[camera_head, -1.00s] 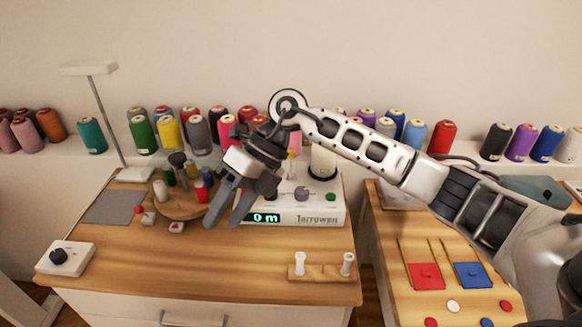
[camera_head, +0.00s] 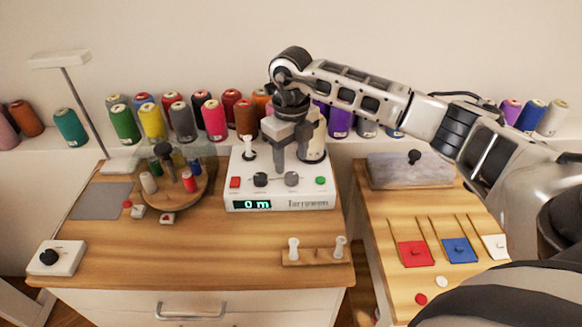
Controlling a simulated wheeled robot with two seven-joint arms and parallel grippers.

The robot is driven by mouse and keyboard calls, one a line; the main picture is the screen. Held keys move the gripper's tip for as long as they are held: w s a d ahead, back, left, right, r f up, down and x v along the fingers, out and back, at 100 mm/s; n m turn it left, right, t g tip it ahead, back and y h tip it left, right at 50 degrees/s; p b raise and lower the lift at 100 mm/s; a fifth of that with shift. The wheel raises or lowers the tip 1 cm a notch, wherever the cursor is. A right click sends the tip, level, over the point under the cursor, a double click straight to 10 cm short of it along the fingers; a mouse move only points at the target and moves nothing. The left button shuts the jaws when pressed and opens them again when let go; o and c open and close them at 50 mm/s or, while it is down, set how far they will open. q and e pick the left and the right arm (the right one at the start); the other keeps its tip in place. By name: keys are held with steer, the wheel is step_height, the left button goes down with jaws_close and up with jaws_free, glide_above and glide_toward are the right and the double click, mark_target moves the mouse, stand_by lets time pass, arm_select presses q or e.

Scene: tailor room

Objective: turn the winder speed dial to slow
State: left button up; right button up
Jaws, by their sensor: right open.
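The white winder (camera_head: 310,203) stands on the left wooden table, its display reading "0 m". Its front panel has a dark knob (camera_head: 261,180), a grey knob (camera_head: 291,179), a red button (camera_head: 235,183) and a green button (camera_head: 320,181). Labels are too small to read, so I cannot tell which knob is the speed dial or its setting. My right gripper (camera_head: 291,162) is open and empty, pointing down over the winder just behind the grey knob. Its fingers overlap the panel's rear part; contact cannot be told. My left gripper is not in view.
A separate white box with a black knob (camera_head: 49,256) sits at the table's front left. A round thread stand (camera_head: 182,205) is left of the winder, and a peg rack (camera_head: 318,257) is in front. Thread cones line the shelf behind. The table's front middle is clear.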

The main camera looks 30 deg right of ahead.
mark_target(291, 175)
step_height(291, 175, down, 5)
steer(key=shift+r, duration=0.2)
steer(key=c, duration=1)
steer(key=shift+o, duration=0.2)
